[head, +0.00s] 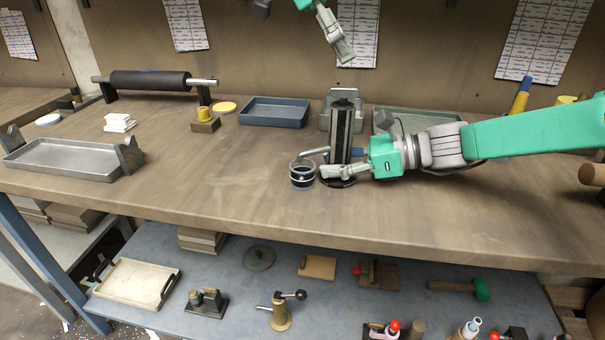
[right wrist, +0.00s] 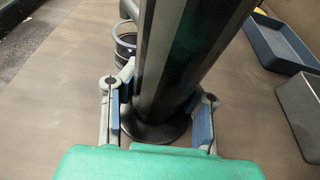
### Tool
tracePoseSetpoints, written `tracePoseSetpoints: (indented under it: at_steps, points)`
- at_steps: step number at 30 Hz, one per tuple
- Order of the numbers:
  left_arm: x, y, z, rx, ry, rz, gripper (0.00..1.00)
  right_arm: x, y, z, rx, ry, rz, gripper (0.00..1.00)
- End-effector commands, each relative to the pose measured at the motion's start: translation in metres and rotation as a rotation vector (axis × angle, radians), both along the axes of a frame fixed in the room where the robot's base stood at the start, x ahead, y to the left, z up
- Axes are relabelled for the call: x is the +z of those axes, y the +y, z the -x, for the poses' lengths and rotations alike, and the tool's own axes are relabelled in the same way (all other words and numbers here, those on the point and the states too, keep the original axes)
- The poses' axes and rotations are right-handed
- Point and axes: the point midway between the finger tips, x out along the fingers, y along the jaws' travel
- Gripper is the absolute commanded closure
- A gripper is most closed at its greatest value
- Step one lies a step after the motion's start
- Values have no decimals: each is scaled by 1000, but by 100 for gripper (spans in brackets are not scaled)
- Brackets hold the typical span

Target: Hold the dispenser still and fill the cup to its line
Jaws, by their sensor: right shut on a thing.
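The dispenser is a tall dark column (head: 342,128) on a round dark base, standing upright on the bench. Its spout (head: 313,151) points left, above a small clear cup (head: 302,182). The cup holds dark liquid and has a pale line round it; I cannot tell the exact level against the line. The cup also shows partly behind the column in the right wrist view (right wrist: 124,45). My right gripper (head: 345,171) is shut on the dispenser (right wrist: 180,60), one finger on each side, low on the column. My left gripper (head: 346,50) hangs above and behind the dispenser, apart from it; its jaw opening is unclear.
A blue tray (head: 274,112) and a grey-green tray (head: 440,117) lie behind. A metal tray (head: 62,158) is at the left, with a dark roller (head: 150,80) further back. A yellow-topped block (head: 205,120) stands left of the blue tray. The bench front left of the cup is clear.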

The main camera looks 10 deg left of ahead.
Motion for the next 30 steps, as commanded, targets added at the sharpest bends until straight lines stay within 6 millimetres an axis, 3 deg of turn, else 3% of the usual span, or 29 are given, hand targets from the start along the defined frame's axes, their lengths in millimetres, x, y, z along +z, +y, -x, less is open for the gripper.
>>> tracePoseSetpoints:
  at_steps: [7,8,9,10,22,30]
  points:
    - [0,0,0,0,0,0,78,-1,0,0,0,1,2,100]
    - [0,0,0,0,0,0,78,0,0,0,-1,0,1,63]
    - [0,0,0,0,0,0,78,0,0,0,-1,0,1,49]
    - [0,0,0,0,0,0,78,0,0,0,-1,0,1,46]
    - [1,0,0,0,0,0,78,1,-3,0,-1,0,1,46]
    - [5,0,0,0,0,0,78,7,-23,-1,-2,0,0,46]
